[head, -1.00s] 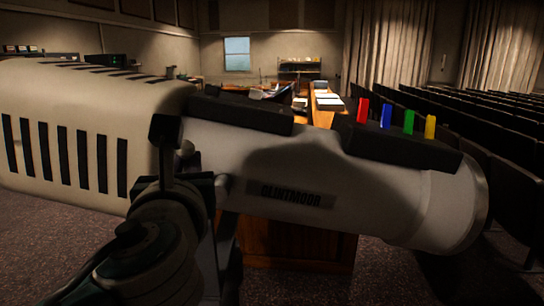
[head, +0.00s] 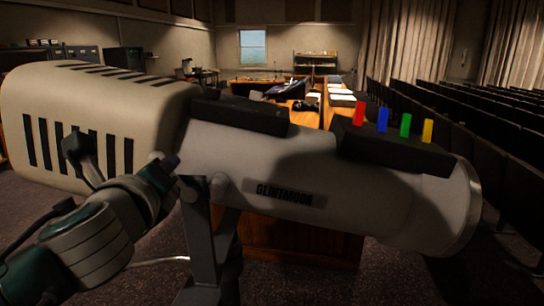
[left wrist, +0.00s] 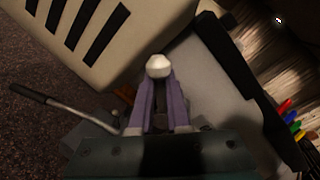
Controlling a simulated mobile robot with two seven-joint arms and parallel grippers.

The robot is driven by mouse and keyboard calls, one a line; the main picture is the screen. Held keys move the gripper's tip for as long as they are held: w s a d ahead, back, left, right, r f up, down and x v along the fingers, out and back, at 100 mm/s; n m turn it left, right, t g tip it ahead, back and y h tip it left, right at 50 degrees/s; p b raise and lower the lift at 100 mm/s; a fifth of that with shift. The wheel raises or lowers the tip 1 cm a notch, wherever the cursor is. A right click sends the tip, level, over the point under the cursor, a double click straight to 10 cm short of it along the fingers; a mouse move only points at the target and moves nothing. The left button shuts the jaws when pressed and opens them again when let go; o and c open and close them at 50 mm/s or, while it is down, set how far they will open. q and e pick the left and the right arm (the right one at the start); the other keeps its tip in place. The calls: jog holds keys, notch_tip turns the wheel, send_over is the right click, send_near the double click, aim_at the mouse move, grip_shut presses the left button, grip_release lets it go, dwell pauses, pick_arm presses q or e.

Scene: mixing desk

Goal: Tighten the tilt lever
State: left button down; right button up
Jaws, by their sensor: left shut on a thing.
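The cream spotlight (head: 60,100) fills the front of the head view, with a pale barrel (head: 400,205) reaching right and a GLINTMOOR label. A grey yoke (head: 208,235) stands under it. My left gripper (head: 170,165) is beside the housing near the yoke top. In the left wrist view its purple fingers (left wrist: 160,88) are shut on a pale rounded knob (left wrist: 158,66). A separate pale rod (left wrist: 85,116) with a black grip (left wrist: 32,94) sticks out left there. I cannot tell which of these is the tilt lever. My right gripper is not in view.
A wooden desk (head: 290,245) is behind the spotlight. Rows of dark seats (head: 480,120) fill the right. Carpet (head: 140,288) shows at lower left.

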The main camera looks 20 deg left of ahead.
pick_arm(q)
jog(key=shift+s+a+f+n+h+b, duration=0.15)
jog(key=shift+a+f+n+h, duration=0.3)
jog(key=shift+n, duration=0.7)
jog(key=shift+s+a+f+n+h+b, duration=0.15)
jog(key=shift+a+f+n, duration=0.4)
jog(key=shift+n, duration=0.65)
jog(key=shift+s+a+f+n+h+b, duration=0.15)
jog(key=shift+a+f+n+h, duration=0.15)
jog(key=shift+f+n, duration=0.6)
jog(key=shift+r+n, duration=0.1)
jog(key=shift+n, duration=0.25)
jog(key=c, duration=0.8)
grip_release()
jog(key=shift+d+r, duration=0.1)
jog(key=shift+d, duration=0.05)
jog(key=shift+b+v, duration=0.65)
jog(key=shift+v, duration=4.3)
